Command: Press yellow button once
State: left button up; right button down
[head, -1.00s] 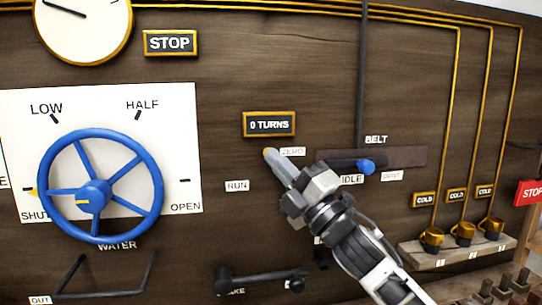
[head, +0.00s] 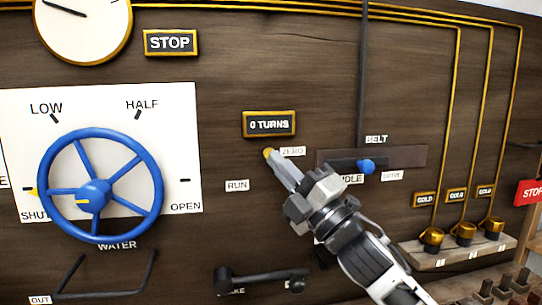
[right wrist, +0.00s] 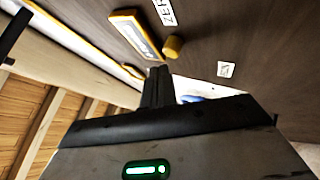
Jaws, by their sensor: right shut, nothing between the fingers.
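The yellow button (head: 268,152) is a small round knob on the dark wooden wall, below the "0 TURNS" sign and left of the "ZERO" label. It also shows in the right wrist view (right wrist: 173,46), standing out from the wall. My right gripper (head: 277,161) is shut and empty, its fingertips pointing at the button from the lower right. In the right wrist view the closed fingertips (right wrist: 158,70) appear just short of the button, with a small gap. In the head view they overlap its edge, so contact cannot be told there. My left gripper is not in view.
The belt lever with a blue knob (head: 366,167) is close to the right of my right gripper. A blue water wheel (head: 95,196) is on the left, and a black crank (head: 258,279) sits below. Cups (head: 464,236) stand on a shelf at right.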

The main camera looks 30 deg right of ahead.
jog(key=shift+s+a, duration=0.2)
jog(key=shift+s, duration=0.6)
jog(key=shift+s+a, duration=0.2)
jog(key=shift+s, duration=0.65)
jog(key=shift+s+a, duration=0.2)
jog(key=shift+s, duration=0.6)
